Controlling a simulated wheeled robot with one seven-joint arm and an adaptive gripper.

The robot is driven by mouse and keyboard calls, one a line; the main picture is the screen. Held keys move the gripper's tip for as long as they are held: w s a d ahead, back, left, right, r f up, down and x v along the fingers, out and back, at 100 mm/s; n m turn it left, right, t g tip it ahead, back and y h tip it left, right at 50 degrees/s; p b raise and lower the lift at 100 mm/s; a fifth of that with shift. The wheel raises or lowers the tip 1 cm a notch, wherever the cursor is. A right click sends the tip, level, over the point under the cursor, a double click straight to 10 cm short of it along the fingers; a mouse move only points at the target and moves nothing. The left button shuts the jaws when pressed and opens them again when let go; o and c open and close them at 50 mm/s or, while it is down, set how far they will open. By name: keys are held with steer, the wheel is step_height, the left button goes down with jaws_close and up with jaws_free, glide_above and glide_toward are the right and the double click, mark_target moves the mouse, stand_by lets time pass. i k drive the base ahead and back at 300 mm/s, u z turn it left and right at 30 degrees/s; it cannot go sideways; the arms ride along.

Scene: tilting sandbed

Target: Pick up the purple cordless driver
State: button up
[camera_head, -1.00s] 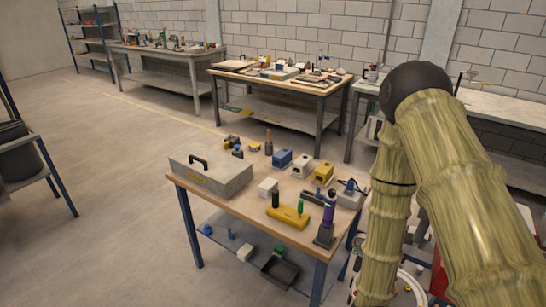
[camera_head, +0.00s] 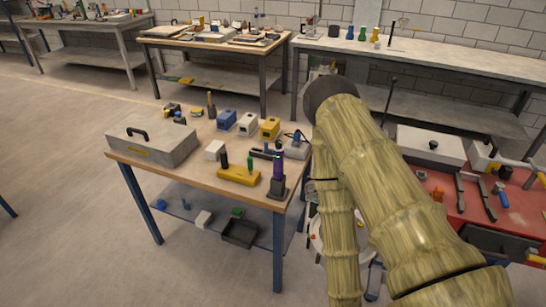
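The purple cordless driver (camera_head: 278,164) stands upright in a dark base at the front right corner of the wooden-topped table (camera_head: 226,195). Its body is purple with a dark lower part. My arm, with a yellowish bamboo-like surface, rises at the right of the driver and bends at a dark joint. My gripper is not visible in this view, so its state does not show.
Beside the driver are a yellow block (camera_head: 238,175) with dark and green upright pieces and a grey box (camera_head: 296,148). A grey toolbox (camera_head: 152,142) stands at the table's left. A red-topped bench (camera_head: 450,196) with tools is at right. Floor at left is clear.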

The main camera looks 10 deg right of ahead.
mark_target(278, 155)
steer(key=z, duration=1.15)
steer(key=k, duration=0.45)
steer(key=u, duration=0.5)
steer(key=i, duration=1)
steer(key=z, duration=0.65)
